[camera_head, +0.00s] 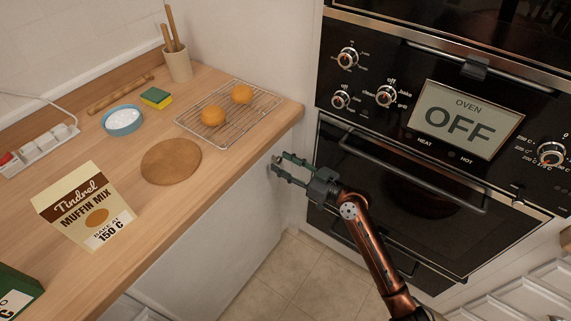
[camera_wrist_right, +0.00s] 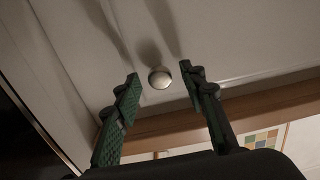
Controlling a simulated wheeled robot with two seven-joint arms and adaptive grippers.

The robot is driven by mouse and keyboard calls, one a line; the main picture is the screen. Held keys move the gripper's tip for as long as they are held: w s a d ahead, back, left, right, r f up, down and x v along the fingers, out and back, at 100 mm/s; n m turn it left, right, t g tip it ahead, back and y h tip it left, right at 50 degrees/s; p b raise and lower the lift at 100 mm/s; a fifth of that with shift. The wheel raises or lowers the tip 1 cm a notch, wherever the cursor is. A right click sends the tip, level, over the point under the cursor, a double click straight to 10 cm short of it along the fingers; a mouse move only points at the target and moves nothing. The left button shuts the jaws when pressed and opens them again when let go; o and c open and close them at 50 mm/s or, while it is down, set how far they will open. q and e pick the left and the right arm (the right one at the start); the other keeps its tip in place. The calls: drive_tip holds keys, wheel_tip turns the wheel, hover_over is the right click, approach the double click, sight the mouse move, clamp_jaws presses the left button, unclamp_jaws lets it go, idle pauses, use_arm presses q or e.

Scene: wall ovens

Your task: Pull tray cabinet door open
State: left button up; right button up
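The white cabinet door (camera_head: 222,237) under the wooden counter looks closed in the head view. A round metal knob (camera_wrist_right: 159,77) on a white panel shows in the right wrist view. My right gripper (camera_head: 281,168) is at the far end of this cabinet front, beside the oven. It is open, with its green fingers spread. In the wrist view the knob sits between the two fingertips (camera_wrist_right: 160,72), with a gap on each side. I cannot tell how far beyond the tips it is. My left gripper is not in view.
Tiled floor (camera_head: 290,276) lies clear below.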

drive_tip(key=shift+c, duration=0.4)
clamp_jaws()
drive_tip(key=shift+d, duration=0.1)
